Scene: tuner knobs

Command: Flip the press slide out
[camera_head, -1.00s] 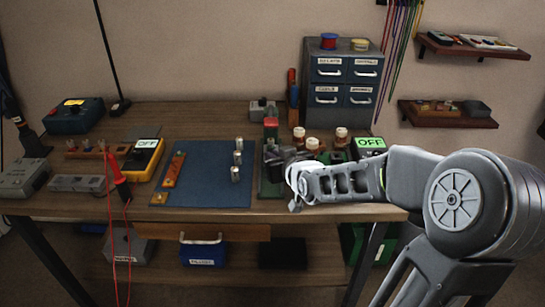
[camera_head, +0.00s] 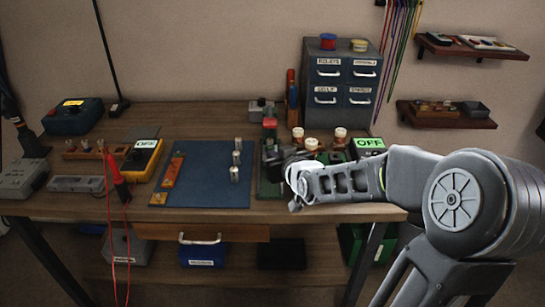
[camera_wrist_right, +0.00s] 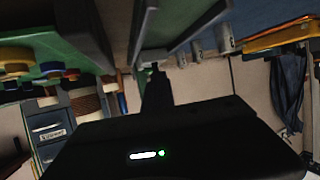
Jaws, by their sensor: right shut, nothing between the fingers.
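The press stands at the right of the bench on a green base (camera_head: 268,188). It shows as a dark, partly purple upright block (camera_head: 271,157) with a red-topped part behind it. I cannot make out the slide itself. My right gripper (camera_head: 284,160) is shut and empty, close beside the press on its right side. Its dark fingers blend with the press, so contact cannot be told. In the right wrist view the green base (camera_wrist_right: 50,28) and grey metal plates (camera_wrist_right: 143,38) lie close ahead, with a dark gripper part below. My left gripper is out of view.
A blue mat (camera_head: 205,180) with several small metal cylinders (camera_head: 235,174) lies left of the press. A grey drawer cabinet (camera_head: 345,85) stands behind. A yellow meter (camera_head: 142,162) is further left.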

